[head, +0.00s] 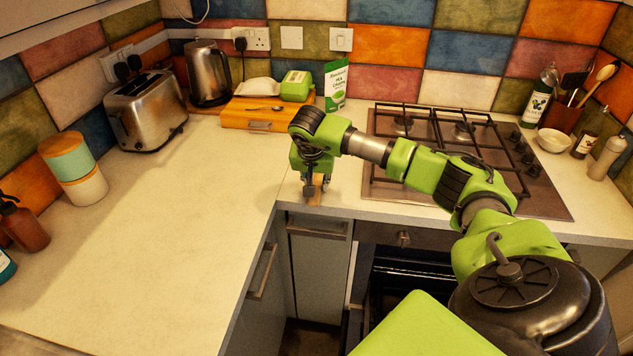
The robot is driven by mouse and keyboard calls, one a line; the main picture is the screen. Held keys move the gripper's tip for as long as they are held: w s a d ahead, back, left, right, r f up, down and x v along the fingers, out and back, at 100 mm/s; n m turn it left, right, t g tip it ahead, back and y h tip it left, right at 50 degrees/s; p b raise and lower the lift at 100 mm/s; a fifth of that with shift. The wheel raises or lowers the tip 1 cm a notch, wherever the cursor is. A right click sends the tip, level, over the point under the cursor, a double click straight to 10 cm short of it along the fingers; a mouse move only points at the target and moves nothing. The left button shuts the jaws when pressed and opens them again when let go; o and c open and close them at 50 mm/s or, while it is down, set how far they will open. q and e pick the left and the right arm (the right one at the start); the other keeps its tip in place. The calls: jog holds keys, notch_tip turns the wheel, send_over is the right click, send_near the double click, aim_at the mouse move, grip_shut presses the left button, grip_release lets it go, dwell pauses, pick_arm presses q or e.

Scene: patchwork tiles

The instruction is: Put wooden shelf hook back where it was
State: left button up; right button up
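My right gripper (313,187) points down at the front edge of the worktop, left of the hob. A small tan wooden piece (315,200) shows right at its fingertips and may be the wooden shelf hook. It is too small and too covered by the gripper to tell whether the fingers are closed on it or only touch it. No other shelf hook is clear to me. My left gripper is not in view.
The hob (465,165) lies right of my gripper, under my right arm. A wooden box (262,115) with small items stands behind. A toaster (146,112), kettle (207,75) and canister (72,165) line the left wall. The left worktop (150,240) is largely clear. Below, the oven (410,275) looks dark.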

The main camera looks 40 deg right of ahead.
jog(key=shift+o, duration=0.9)
jog(key=shift+r, duration=0.2)
jog(key=b+v, duration=0.1)
jog(key=v, duration=1.1)
jog(key=shift+b, duration=0.35)
